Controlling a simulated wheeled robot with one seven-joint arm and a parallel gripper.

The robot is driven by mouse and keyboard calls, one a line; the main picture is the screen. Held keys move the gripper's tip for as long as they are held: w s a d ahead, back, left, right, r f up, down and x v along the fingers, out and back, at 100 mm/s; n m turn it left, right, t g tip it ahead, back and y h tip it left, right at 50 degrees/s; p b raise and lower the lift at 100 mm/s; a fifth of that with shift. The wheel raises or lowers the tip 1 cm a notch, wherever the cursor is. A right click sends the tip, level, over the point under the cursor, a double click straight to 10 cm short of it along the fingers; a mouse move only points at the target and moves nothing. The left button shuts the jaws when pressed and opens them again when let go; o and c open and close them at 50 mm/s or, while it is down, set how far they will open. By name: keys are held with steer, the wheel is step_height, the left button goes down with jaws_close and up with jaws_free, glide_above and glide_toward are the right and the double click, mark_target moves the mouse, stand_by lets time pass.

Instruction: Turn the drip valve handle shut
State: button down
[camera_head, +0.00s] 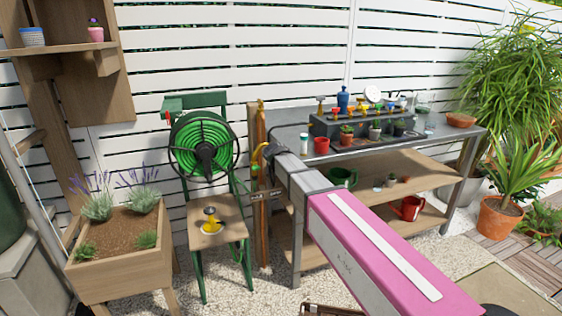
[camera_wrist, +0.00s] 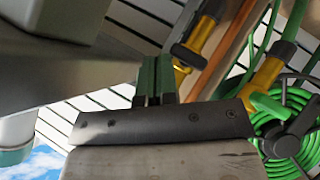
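A wooden post (camera_head: 262,225) stands beside the hose reel. A yellow tap (camera_head: 260,153) shows near its top, partly hidden by my arm in the head view. The wrist view is tilted and shows two yellow valve fittings close up. One has a black handle (camera_wrist: 188,56), the other a green handle (camera_wrist: 268,107). I cannot tell which is the drip valve. My gripper (camera_wrist: 155,72) has its two green fingers close together with nothing visible between them. It appears just short of the black handle; I cannot tell if they touch.
The green hose reel (camera_head: 204,147) hangs left of the post above a chair holding a yellow item (camera_head: 211,222). A metal potting bench (camera_head: 440,135) with pots and tools stands to the right. A wooden planter (camera_head: 120,265) with lavender is at left. Gravel lies between.

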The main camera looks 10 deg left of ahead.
steer(key=shift+r, duration=0.1)
steer(key=shift+r, duration=0.65)
steer(key=shift+s+d+r, duration=0.1)
